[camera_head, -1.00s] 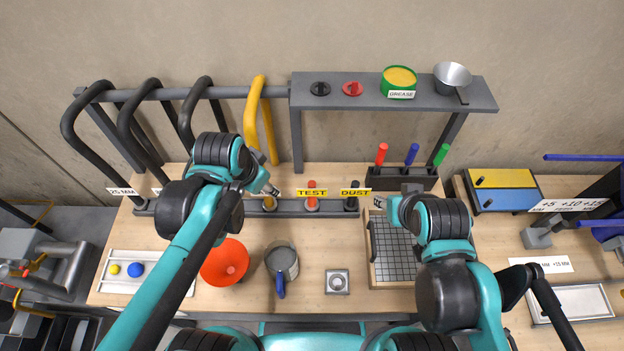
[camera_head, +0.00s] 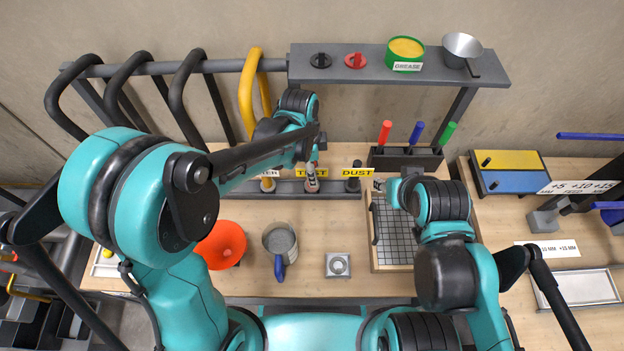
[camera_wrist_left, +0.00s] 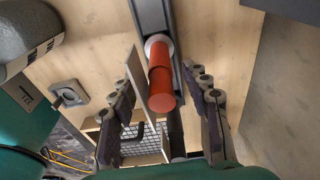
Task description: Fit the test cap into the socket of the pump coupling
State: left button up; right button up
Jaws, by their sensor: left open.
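The red test cap (camera_wrist_left: 161,85) stands in the dark rack (camera_head: 333,186) at the TEST label and lies between my left fingers in the left wrist view. My left gripper (camera_head: 312,182) is open around it, with gaps on both sides; in the head view it hides most of the cap. A small grey square block with a round socket (camera_head: 338,265), seemingly the pump coupling, sits on the bench front; it also shows in the left wrist view (camera_wrist_left: 68,93). My right gripper (camera_head: 380,186) is by the gridded tray's back left corner; its jaws are too small to read.
A black cap (camera_head: 354,182) stands at the DUST label. A gridded tray (camera_head: 374,258) lies right of the block. A red funnel (camera_head: 222,244) and a grey cup (camera_head: 280,240) stand to its left. A shelf (camera_head: 390,68) overhangs the back.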

pick_arm(q)
notch_tip(320, 180, down, 5)
jog(key=shift+w+r+b, duration=0.1)
jog(key=shift+r+b, duration=0.05)
jog(key=shift+b, duration=0.85)
jog(key=shift+r, duration=0.1)
grip_shut()
jog(key=shift+r, duration=0.1)
